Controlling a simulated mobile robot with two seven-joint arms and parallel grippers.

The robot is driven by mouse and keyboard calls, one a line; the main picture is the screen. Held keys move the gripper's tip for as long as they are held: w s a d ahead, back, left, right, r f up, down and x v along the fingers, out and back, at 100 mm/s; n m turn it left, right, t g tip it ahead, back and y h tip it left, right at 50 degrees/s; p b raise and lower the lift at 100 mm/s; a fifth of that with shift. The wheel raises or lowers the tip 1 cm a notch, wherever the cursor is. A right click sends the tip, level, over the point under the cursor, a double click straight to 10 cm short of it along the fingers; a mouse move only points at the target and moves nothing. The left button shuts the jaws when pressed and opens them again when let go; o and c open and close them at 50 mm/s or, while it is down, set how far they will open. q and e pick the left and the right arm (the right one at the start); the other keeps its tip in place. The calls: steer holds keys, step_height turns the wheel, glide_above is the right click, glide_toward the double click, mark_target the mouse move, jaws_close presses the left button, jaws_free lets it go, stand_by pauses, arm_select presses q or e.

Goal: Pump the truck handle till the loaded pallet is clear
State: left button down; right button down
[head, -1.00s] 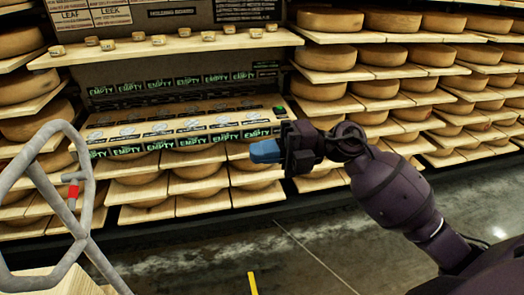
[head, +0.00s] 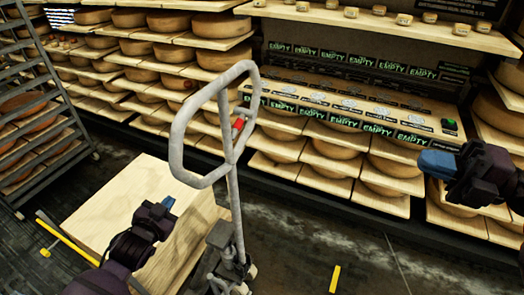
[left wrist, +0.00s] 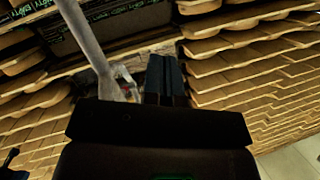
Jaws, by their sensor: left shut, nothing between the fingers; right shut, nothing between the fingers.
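The truck handle (head: 178,130) is a grey metal loop with a red lever (head: 238,125), on a shaft that rises from the truck's pump base (head: 228,262) in the head view. It stands near upright. A pale wooden box-like load (head: 118,196) lies left of and behind the truck; the pallet under it is not clearly visible. My left gripper (head: 165,205) is shut and empty, below and left of the handle loop, apart from it. In the left wrist view its fingers (left wrist: 165,80) are together beside a grey shaft (left wrist: 88,45). My right gripper (head: 438,163) is shut and empty at the right.
Shelves of cheese wheels (head: 158,52) line the back. A slanted panel (head: 350,108) with "EMPTY" labels faces me. A metal rack (head: 35,110) stands at the left. Yellow floor marks (head: 334,279) show on the dark floor, which is clear at the lower right.

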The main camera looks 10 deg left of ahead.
arm_select(q)
steer(key=w+a+r+m+t+h, duration=0.4)
steer(key=w+r+m, duration=0.6)
steer(key=r, duration=0.4)
step_height(320, 180, up, 11)
steer(key=a+m+g+h, duration=0.1)
steer(key=m+g+h, duration=0.95)
steer(key=m, duration=1.35)
steer(key=s+a+f+m+g+h, duration=0.25)
steer(key=m+g, duration=0.25)
steer(key=m, duration=0.3)
steer(key=m+g+y, duration=0.1)
steer(key=m+g, duration=0.5)
steer(key=m, duration=0.3)
glide_toward(189, 170)
steer(key=d+f, duration=0.3)
steer(key=d, duration=0.1)
steer(key=shift+w+d+r+n, duration=0.2)
steer(key=shift+w+d+n, duration=0.15)
steer(key=shift+d, duration=0.15)
steer(key=shift+t+y, duration=0.25)
steer(key=shift+y, duration=0.25)
steer(key=shift+s+d, duration=0.25)
steer(key=shift+d, duration=0.8)
steer(key=shift+s+d, duration=0.3)
steer(key=shift+d, duration=0.75)
